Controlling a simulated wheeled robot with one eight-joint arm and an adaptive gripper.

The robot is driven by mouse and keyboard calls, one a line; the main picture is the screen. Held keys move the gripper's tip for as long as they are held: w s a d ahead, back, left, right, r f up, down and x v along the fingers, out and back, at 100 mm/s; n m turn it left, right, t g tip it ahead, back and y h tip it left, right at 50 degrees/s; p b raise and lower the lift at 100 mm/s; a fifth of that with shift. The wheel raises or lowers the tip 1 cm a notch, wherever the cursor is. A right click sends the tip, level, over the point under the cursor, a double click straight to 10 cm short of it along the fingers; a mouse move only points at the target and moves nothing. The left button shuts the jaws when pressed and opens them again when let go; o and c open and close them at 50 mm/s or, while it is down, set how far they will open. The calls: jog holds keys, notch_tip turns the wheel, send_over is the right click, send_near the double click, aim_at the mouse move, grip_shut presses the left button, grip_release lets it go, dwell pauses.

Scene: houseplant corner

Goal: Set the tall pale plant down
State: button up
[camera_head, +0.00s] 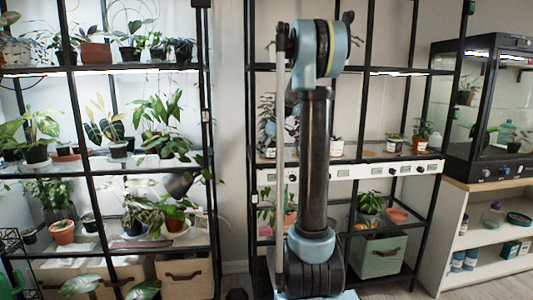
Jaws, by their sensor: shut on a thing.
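I cannot make out for certain which plant is the tall pale one. A plant with upright pale yellowish leaves (101,112) stands in a grey pot (118,149) on the middle shelf of the left rack.
The left rack's shelves (120,167) are crowded with potted plants. The right rack's middle shelf (365,156) has some bare room between small pots right of my arm. A green crate (379,255) sits below. A glass cabinet (490,110) stands on a wooden shelf unit (500,182) at right.

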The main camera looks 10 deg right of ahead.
jog(key=shift+f, duration=0.1)
jog(key=o, duration=1.2)
jog(key=v, duration=0.7)
jog(key=shift+r, duration=0.25)
jog(key=shift+s, duration=0.3)
jog(key=s+a+f+m, duration=0.2)
jog(key=s+f, duration=0.1)
jog(key=s, duration=1)
jog(key=s+f+m+h, duration=0.1)
jog(key=s+f+m, duration=0.1)
jog(key=s+f, duration=0.5)
jog(key=s+f+m+h, duration=0.1)
jog(key=s+f+m, duration=0.1)
jog(key=s+f, duration=0.5)
jog(key=s+d+f+m+g+h, duration=0.1)
jog(key=s+f, duration=0.6)
jog(key=s, duration=0.9)
jog(key=shift+f+m, duration=0.3)
jog(key=shift+m, duration=0.6)
